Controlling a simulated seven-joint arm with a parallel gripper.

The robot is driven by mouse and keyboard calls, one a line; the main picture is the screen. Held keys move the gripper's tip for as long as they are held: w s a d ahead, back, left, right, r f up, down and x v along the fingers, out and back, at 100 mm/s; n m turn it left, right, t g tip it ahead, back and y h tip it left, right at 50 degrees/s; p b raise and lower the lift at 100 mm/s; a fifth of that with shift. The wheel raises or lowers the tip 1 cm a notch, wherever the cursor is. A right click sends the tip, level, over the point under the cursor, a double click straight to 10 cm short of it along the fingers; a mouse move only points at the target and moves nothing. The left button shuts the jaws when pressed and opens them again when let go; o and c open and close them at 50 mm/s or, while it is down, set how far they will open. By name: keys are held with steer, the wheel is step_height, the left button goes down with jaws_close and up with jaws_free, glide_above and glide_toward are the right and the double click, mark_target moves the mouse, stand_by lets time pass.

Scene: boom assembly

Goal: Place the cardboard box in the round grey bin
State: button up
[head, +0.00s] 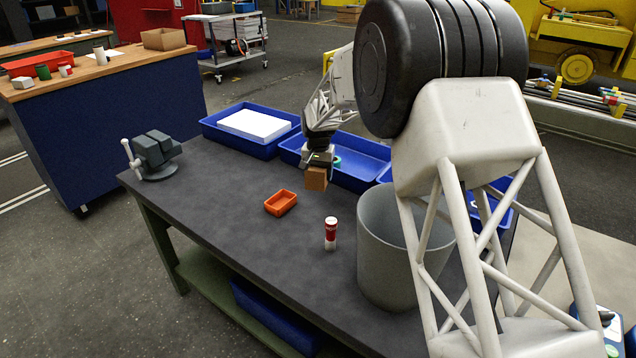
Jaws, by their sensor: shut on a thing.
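The small brown cardboard box (316,179) hangs in my gripper (317,166), which is shut on it. It appears above the table, in front of a blue tray; its exact height is hard to tell. The round grey bin (378,258) stands at the table's right end, to the right of and nearer than the box. Its open top shows, but its floor is hidden. My arm covers part of the bin's right side.
Blue trays (250,148) line the back edge. A vise (152,156) sits at the left end.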

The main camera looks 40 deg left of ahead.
steer(key=shift+r, duration=0.55)
stand_by(0.4)
step_height(320, 180, up, 24)
steer(key=s+d+r+m, duration=0.1)
steer(key=s+d+m, duration=0.25)
steer(key=d, duration=0.75)
steer(key=s+d+r+m, duration=0.15)
steer(key=d+m, duration=0.25)
steer(key=d, duration=0.6)
steer(key=s+d+f+m, duration=0.1)
steer(key=s+d+m, duration=0.3)
steer(key=d, duration=0.5)
steer(key=s+d+f+m, duration=0.2)
steer(key=s+d, duration=0.4)
steer(key=d, duration=0.2)
steer(key=shift+f, duration=2.45)
step_height(320, 180, down, 24)
steer(key=shift+r, duration=0.1)
